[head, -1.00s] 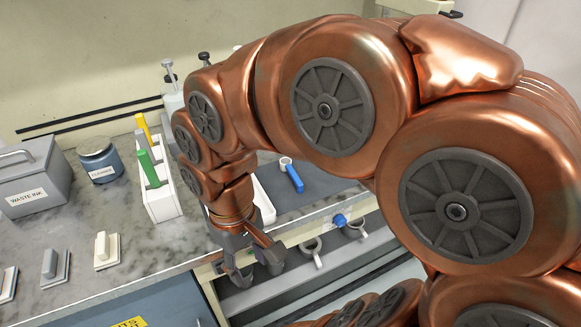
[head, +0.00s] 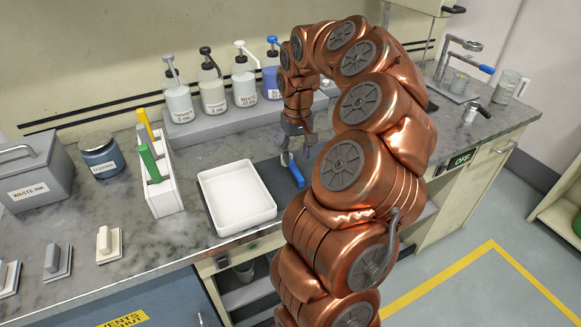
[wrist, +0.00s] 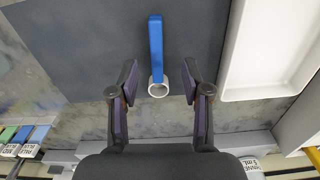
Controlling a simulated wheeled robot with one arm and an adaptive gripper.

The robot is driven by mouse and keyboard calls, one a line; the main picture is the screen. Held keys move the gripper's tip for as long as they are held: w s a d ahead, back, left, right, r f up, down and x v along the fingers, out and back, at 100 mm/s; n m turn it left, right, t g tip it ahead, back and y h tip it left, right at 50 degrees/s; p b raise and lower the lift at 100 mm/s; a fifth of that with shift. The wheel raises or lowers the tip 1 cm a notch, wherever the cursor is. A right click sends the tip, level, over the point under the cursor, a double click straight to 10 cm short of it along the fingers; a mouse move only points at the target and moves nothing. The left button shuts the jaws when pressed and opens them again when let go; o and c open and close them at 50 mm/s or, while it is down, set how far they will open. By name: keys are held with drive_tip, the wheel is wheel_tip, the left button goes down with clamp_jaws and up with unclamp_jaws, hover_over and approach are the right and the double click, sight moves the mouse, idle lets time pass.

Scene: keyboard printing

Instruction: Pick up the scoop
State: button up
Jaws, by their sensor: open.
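The scoop (wrist: 156,48) has a blue handle and a small round pale cup at one end. It lies on a dark grey mat (wrist: 85,40), with its cup end near the mat's edge. In the head view the scoop's blue handle (head: 295,172) shows just right of the white tray. My gripper (wrist: 158,82) is open, with one finger on each side of the scoop's cup end in the wrist view. The fingers do not appear to touch it. In the head view my gripper (head: 297,152) is above the scoop and hides part of it.
A white tray (head: 212,192) lies beside the scoop. Several pump bottles (head: 213,92) stand on a grey ledge behind. A white rack (head: 163,195) with yellow and green handles is at the left. A waste ink box (head: 28,180) stands further left.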

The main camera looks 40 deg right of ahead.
sight(297, 172)
drive_tip(key=shift+s+d+f, duration=0.1)
drive_tip(key=shift+d+f, duration=0.15)
drive_tip(key=shift+d, duration=0.05)
drive_tip(key=shift+w+f+p, duration=0.2)
drive_tip(key=shift+f+p, duration=1.35)
drive_tip(key=shift+f, duration=2.15)
clamp_jaws()
